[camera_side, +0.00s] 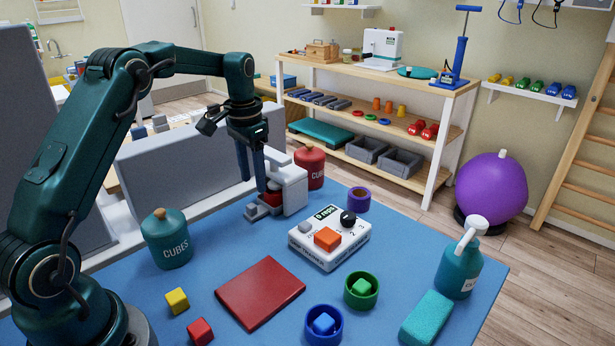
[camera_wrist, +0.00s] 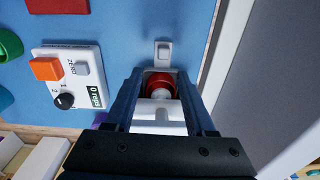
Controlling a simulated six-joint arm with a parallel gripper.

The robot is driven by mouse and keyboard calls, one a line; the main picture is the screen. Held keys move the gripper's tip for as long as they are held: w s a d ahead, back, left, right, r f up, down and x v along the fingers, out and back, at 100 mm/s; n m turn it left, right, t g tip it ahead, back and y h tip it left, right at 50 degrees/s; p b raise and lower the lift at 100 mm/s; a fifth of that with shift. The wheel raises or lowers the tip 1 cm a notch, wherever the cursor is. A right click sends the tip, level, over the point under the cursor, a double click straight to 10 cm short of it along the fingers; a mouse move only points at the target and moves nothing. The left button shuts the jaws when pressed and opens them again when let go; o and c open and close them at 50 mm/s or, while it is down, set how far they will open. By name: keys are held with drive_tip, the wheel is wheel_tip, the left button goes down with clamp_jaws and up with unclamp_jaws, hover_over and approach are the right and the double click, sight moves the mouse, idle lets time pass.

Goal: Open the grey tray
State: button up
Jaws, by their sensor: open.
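A small light-grey and white device (camera_side: 291,182) stands on the blue table mat near its back edge. A low grey block (camera_side: 256,211) sticks out at its front, and a red part shows above it. I cannot tell whether this block is the grey tray. My gripper (camera_side: 254,184) points down at the device, with its fingers apart. In the wrist view my open gripper (camera_wrist: 158,78) has the red round part with a white knob (camera_wrist: 161,90) between its fingers, and nothing is visibly clamped. The grey block (camera_wrist: 163,52) lies just beyond the fingertips. The fingers hide part of the device.
A white console (camera_side: 330,238) with an orange button stands right of the device. A red jar (camera_side: 310,167) is close behind it, and a purple ring (camera_side: 358,198) is nearby. A teal jar (camera_side: 167,238) stands left. A grey partition (camera_side: 188,155) runs along the back edge.

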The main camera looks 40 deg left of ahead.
sight(251, 205)
drive_tip(key=shift+s+a+f+g, duration=0.15)
drive_tip(key=shift+s+a+f, duration=0.05)
drive_tip(key=shift+f, duration=0.35)
drive_tip(key=shift+s+a+f+g, duration=0.15)
drive_tip(key=shift+f, duration=2.75)
clamp_jaws()
drive_tip(key=shift+r, duration=0.1)
